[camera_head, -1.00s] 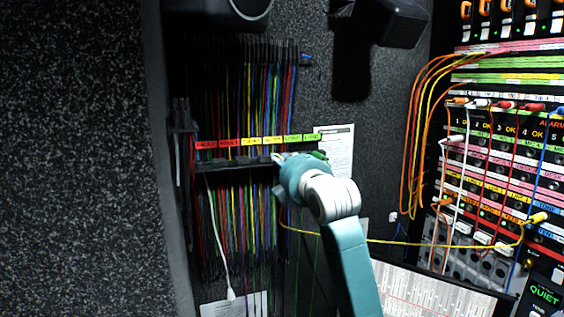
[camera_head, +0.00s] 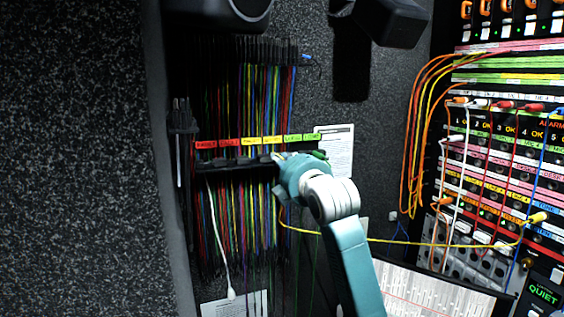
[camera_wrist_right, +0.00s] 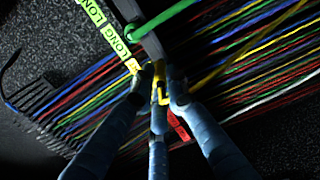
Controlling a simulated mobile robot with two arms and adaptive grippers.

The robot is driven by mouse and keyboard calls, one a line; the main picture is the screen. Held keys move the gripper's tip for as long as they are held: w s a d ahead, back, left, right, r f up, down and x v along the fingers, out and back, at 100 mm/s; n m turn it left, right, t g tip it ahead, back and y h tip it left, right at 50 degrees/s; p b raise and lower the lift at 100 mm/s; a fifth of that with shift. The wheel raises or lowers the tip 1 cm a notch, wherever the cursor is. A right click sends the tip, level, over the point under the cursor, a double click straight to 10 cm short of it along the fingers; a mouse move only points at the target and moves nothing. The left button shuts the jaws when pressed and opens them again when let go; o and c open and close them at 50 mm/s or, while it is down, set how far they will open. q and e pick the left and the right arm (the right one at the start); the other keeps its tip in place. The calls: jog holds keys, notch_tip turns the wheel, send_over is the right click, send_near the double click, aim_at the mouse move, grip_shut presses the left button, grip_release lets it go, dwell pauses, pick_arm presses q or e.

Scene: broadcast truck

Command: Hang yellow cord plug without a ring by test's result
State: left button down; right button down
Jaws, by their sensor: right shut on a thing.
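My right gripper (camera_head: 283,168) is at the right part of the cord rack's rail (camera_head: 232,160), below the yellow and green labels. In the right wrist view its blue fingers (camera_wrist_right: 158,92) are closed around a yellow cord plug (camera_wrist_right: 160,88), mostly hidden between them. The plug is close to the dark rail (camera_wrist_right: 152,42) and a green label reading "LONG" (camera_wrist_right: 112,36). I cannot tell whether it touches the rail. The yellow cord (camera_head: 400,242) runs from the gripper right to a yellow plug (camera_head: 538,217) at the patch panel. My left gripper is not in view.
Many coloured cords (camera_head: 235,215) hang from the rack, with a white cord (camera_head: 219,245) at the left. The patch panel (camera_head: 500,150) at the right holds several plugged cords. A display (camera_head: 543,294) reads "QUIET". A paper sheet (camera_head: 340,150) is on the wall.

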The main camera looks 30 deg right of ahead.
jog(key=shift+f, duration=0.1)
dwell(0.3)
jog(key=c, duration=0.6)
grip_release()
jog(key=shift+o, duration=0.2)
jog(key=shift+s, duration=0.2)
jog(key=shift+v, duration=1.25)
jog(key=shift+s+a, duration=0.1)
jog(key=shift+s, duration=0.05)
jog(key=shift+p+v, duration=0.35)
jog(key=shift+v, duration=2.05)
